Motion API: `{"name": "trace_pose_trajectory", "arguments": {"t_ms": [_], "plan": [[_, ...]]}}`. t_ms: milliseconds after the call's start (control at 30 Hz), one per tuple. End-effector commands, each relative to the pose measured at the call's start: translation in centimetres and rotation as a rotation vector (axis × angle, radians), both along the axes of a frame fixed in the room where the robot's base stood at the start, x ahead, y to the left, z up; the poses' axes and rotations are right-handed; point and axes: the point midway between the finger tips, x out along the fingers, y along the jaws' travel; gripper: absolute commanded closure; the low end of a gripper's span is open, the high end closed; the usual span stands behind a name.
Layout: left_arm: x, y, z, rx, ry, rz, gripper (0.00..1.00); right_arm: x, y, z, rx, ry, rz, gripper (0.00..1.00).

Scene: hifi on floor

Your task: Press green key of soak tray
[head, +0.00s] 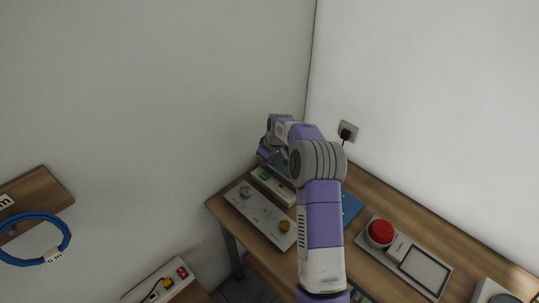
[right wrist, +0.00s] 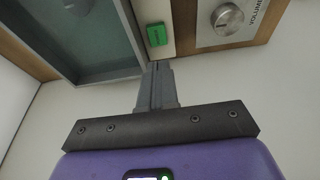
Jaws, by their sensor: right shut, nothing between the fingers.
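The soak tray (right wrist: 109,72) is a grey-green basin in the upper left of the right wrist view. The green key (right wrist: 157,35) sits on the cream strip along its edge. In the head view the green key (head: 264,176) shows on the cream strip (head: 279,191), and my right arm hides much of the tray. My right gripper (right wrist: 158,66) is shut and empty. In the right wrist view its fingertips lie just below the green key, with a small gap in the picture; I cannot tell the depth. My left gripper is not in view.
A grey panel (head: 262,217) with a silver knob and a yellow knob lies beside the strip; its volume knob (right wrist: 228,18) shows close by in the right wrist view. A red button (head: 380,232) and a framed plate (head: 425,270) are at right. Walls stand behind the table.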

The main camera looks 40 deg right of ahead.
Motion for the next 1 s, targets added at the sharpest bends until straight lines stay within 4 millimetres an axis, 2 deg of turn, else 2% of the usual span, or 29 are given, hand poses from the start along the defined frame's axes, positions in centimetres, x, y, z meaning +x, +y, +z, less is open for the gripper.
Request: {"name": "trace_pose_trajectory", "arguments": {"t_ms": [33, 200, 400, 867, 1000], "plan": [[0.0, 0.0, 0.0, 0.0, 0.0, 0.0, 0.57, 0.3, 0.0, -1.3, 0.002, 0.004, 0.001, 1.0], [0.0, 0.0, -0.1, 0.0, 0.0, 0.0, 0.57, 0.9, 0.0, -4.3, 0.0, 0.002, -0.001, 1.0], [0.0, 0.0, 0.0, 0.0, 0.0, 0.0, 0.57, 0.9, 0.0, -6.5, 0.0, 0.0, -0.001, 1.0], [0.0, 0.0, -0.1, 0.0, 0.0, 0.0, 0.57, 0.9, 0.0, -7.1, -0.001, -0.001, 0.0, 1.0], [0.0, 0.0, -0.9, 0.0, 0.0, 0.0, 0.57, 0.9, 0.0, -7.9, -0.001, -0.001, -0.001, 1.0]]}}
